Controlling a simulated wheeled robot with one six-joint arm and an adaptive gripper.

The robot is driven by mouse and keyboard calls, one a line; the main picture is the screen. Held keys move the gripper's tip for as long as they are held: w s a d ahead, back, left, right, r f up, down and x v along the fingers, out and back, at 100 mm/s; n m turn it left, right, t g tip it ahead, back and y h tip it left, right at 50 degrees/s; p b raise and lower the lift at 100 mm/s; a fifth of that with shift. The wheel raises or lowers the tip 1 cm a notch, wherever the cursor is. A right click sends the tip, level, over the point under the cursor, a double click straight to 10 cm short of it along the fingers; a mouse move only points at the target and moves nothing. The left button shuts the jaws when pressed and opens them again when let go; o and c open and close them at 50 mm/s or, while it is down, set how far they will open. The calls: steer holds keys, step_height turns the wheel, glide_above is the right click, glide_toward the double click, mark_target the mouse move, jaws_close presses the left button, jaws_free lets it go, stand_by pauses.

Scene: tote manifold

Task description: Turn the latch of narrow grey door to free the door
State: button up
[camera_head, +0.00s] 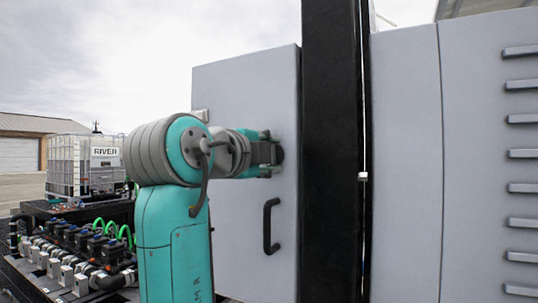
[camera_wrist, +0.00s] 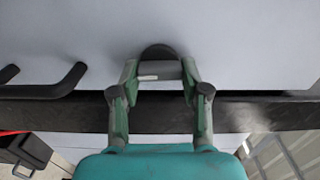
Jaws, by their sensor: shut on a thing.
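The narrow grey door (camera_head: 235,90) stands left of the black post in the head view, and its pale face (camera_wrist: 60,35) fills the top of the wrist view. Its latch has a dark round base (camera_wrist: 158,51) with a short grey bar in front, in the wrist view. In the head view the dark base (camera_head: 279,155) shows just beyond my fingers. My gripper (camera_head: 268,152) is shut on the latch, with one finger on each side of the bar in the wrist view (camera_wrist: 160,73). The bar's exact angle is hard to tell.
A black door handle (camera_head: 268,226) sits below the latch, clear of my gripper. The black post (camera_head: 332,150) stands close on the right. Wide grey panels (camera_head: 405,160) are farther right. Valves and hoses (camera_head: 85,250) and a white tank (camera_head: 85,165) are at left.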

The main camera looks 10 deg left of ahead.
steer(key=shift+m, duration=0.3)
steer(key=shift+f, duration=0.1)
steer(key=o, duration=1.1)
steer(key=shift+o, duration=0.2)
steer(key=v, duration=1.2)
